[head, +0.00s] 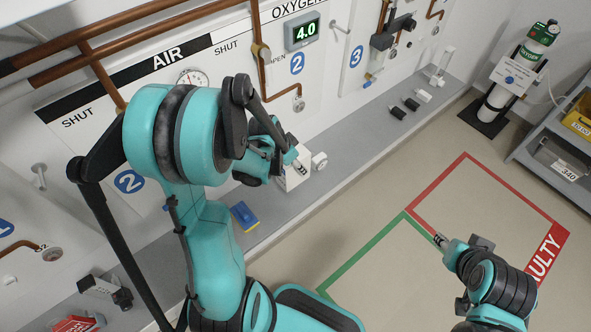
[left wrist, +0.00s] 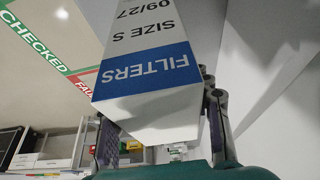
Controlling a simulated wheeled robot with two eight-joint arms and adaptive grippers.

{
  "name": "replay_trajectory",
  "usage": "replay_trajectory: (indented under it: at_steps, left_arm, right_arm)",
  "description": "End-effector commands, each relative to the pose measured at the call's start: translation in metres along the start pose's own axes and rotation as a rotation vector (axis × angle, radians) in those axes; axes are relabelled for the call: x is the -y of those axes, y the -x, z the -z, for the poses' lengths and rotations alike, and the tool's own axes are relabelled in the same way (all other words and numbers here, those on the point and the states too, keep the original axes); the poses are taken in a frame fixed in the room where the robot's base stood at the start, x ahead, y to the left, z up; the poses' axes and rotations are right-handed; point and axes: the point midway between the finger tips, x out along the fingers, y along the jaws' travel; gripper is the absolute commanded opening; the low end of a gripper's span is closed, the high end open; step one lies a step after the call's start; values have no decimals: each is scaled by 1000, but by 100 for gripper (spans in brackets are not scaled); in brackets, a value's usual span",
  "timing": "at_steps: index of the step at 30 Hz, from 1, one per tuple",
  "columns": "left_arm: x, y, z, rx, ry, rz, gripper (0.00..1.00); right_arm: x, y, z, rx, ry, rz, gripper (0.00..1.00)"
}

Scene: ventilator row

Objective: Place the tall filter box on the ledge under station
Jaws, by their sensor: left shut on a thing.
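The filter box (head: 291,181) is white and shows beside the ledge below station 2 in the head view, mostly hidden by my left arm. In the left wrist view the box (left wrist: 150,115) fills the upper middle, with a blue band reading FILTERS, SIZE S and 09/27. My left gripper (head: 297,168) is shut on it; its fingers show on both sides of the box in the left wrist view. The grey ledge (head: 352,140) runs along the wall under the stations. Whether the box touches the ledge I cannot tell. My right gripper (head: 440,240) is over the floor, apart from everything; its finger gap is unclear.
A blue and yellow item (head: 244,216) lies on the ledge left of the box. Small black and white parts (head: 410,104) lie further right. A red box (head: 80,323) is at lower left. An oxygen cylinder (head: 515,75) and a grey cart (head: 560,150) stand right.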

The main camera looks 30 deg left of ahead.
Motion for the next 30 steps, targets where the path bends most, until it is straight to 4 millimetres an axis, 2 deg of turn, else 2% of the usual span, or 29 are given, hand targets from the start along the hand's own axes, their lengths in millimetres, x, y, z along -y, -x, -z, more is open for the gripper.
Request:
replay_trajectory:
  at_steps: [3, 5, 17, 18, 19, 20, 30]
  left_arm:
    - [0, -21, -8, 0, 0, 0, 16]
    - [0, -28, -11, 0, 0, 0, 16]
    - [-1, -32, -13, 0, 0, 0, 16]
    - [-1, -30, -12, 1, 0, 0, 60]
    - [-1, -30, -12, 1, 0, 0, 68]
    - [-1, -30, -12, 1, 0, 0, 70]
    - [0, -28, -11, 0, 0, 0, 70]
  right_arm:
    - [0, -9, -7, 0, 0, 0, 40]
    - [0, -12, -8, 0, 0, 0, 40]
    - [0, -14, -10, 0, 0, 0, 40]
    - [0, -13, -10, 0, 0, 0, 40]
    - [0, -13, -9, 0, 0, 0, 40]
    - [0, -13, -9, 0, 0, 0, 40]
    - [0, -10, -8, 0, 0, 0, 40]
